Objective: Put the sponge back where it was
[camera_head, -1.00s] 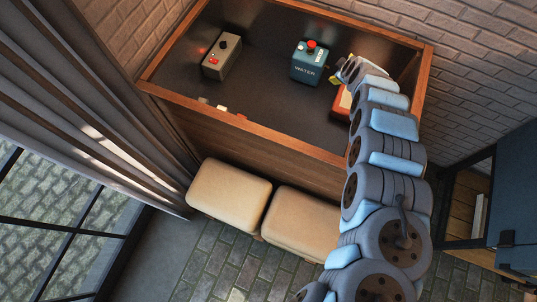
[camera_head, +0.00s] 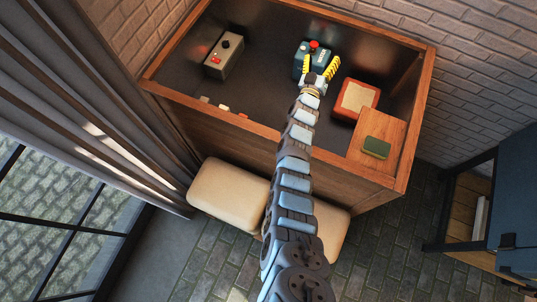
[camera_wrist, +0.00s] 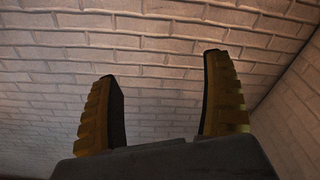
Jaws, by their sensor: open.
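A green block that looks like the sponge (camera_head: 376,147) lies on a light wooden board (camera_head: 392,122) at the right front corner of the table. My gripper (camera_head: 320,66) is open, with its yellow fingers apart and nothing between them in the wrist view (camera_wrist: 165,100). In the head view it overlaps the teal box marked WATER earlier (camera_head: 313,48), well to the left of and behind the sponge. I cannot tell how high it is above the table. The wrist view shows only brick wall beyond the fingers.
A red-framed pad with a beige top (camera_head: 357,98) sits behind the sponge. A grey box with a red button (camera_head: 223,55) stands at the left. Small pale pieces (camera_head: 224,108) lie by the front edge. A raised wooden rim (camera_head: 193,97) borders the dark table. Cushioned seats (camera_head: 228,190) stand in front.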

